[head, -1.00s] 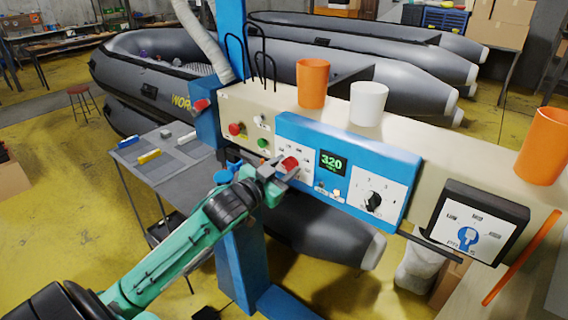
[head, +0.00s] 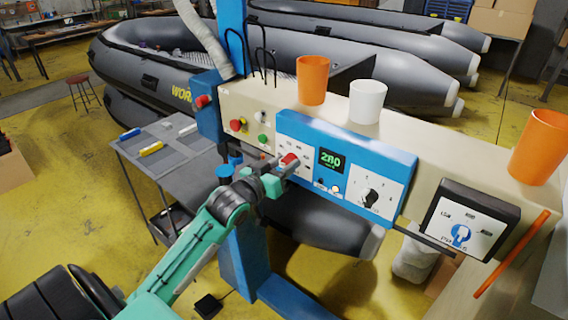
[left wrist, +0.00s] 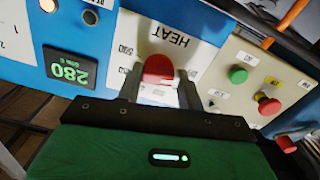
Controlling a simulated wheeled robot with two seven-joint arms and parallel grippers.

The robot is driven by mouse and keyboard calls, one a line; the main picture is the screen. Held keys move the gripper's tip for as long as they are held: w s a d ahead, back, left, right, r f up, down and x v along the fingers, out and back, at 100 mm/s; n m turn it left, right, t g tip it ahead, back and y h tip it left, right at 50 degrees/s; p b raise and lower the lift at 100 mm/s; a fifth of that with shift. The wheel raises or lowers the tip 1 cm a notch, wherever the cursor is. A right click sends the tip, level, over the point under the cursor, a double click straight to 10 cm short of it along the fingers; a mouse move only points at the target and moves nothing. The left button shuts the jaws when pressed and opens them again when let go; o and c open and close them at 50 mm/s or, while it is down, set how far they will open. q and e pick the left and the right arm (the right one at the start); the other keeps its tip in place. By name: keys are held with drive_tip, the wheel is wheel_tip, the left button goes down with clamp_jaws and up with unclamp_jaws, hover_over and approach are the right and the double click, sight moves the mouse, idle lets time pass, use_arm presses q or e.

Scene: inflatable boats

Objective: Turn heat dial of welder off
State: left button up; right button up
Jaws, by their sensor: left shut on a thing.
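The welder's blue control panel (head: 403,160) is on the beige machine body, with a green display (head: 331,160) that reads 280. The red heat dial (head: 289,159) sits on a white plate left of the display. In the left wrist view the red dial (left wrist: 158,69) lies below the word HEAT, which appears upside down. My left gripper (head: 285,167) is at the dial, its two fingers on either side of it, shut on it. The fingers hide part of the dial's scale. My right gripper is not in view.
A black-pointer dial (head: 371,198) is on the panel's right. Red (head: 236,125) and green (head: 263,139) buttons are to its left. Orange (head: 312,80) and white (head: 368,101) cups stand on top. A grey side table (head: 165,165) stands at left.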

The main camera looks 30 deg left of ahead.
use_arm(q)
drive_tip(key=o, duration=1)
drive_tip(key=shift+s+f+b, duration=0.15)
drive_tip(key=shift+s+b, duration=0.2)
drive_tip(key=shift+s, duration=0.1)
drive_tip(key=shift+s+a+b, duration=0.2)
drive_tip(key=shift+s+b, duration=0.4)
drive_tip(key=shift+s, duration=1.55)
drive_tip(key=shift+s+a+b, duration=0.15)
drive_tip(key=shift+s+b, duration=0.5)
drive_tip(key=shift+s, duration=1.5)
drive_tip(key=shift+s+a+b, duration=0.2)
drive_tip(key=shift+s+b, duration=0.4)
drive_tip(key=shift+s, duration=1.55)
